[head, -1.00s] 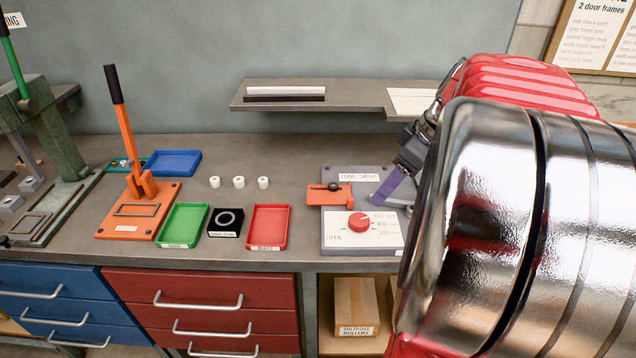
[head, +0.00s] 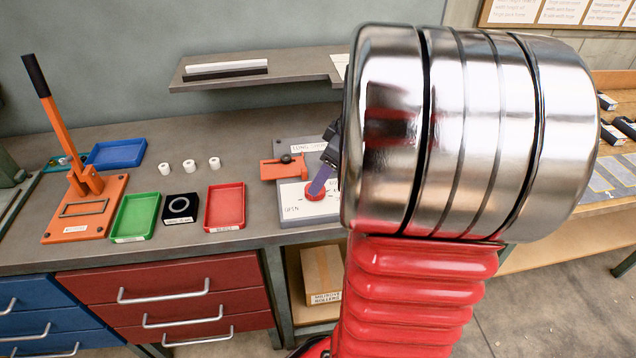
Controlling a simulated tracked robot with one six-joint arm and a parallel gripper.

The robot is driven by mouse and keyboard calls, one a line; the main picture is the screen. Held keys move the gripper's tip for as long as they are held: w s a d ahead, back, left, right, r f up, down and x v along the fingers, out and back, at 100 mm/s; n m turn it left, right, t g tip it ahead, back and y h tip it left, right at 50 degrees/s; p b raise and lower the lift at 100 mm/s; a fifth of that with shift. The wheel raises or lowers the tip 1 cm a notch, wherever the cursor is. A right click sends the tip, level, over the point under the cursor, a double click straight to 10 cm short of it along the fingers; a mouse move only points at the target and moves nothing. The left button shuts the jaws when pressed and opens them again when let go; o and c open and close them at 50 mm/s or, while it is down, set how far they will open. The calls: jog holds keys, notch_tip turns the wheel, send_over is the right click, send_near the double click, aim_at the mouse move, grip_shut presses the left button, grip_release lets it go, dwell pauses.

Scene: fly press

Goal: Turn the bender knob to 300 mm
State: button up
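The bender knob (head: 316,192) is a round red dial on a white plate (head: 296,207) at the front of the grey bender (head: 290,146). The plate reads OPEN at its lower left; its other marks are mostly hidden by my arm. My gripper (head: 318,184) comes in from the right, and one purple finger shows overlapping the knob's upper part. I cannot tell whether it touches. The rest of the gripper is behind my arm, so its opening and the knob's setting cannot be read.
An orange stop block (head: 283,169) sits just behind the knob on the bender. A red tray (head: 225,207), a black block with a ring (head: 180,206) and a green tray (head: 135,216) stand to the left. A shelf (head: 220,80) overhangs the back.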

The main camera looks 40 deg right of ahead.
aim_at(322, 193)
jog(key=shift+x, duration=2.35)
jog(key=shift+c, duration=0.6)
jog(key=c, duration=0.9)
jog(key=shift+d, duration=0.15)
jog(key=shift+c, duration=0.2)
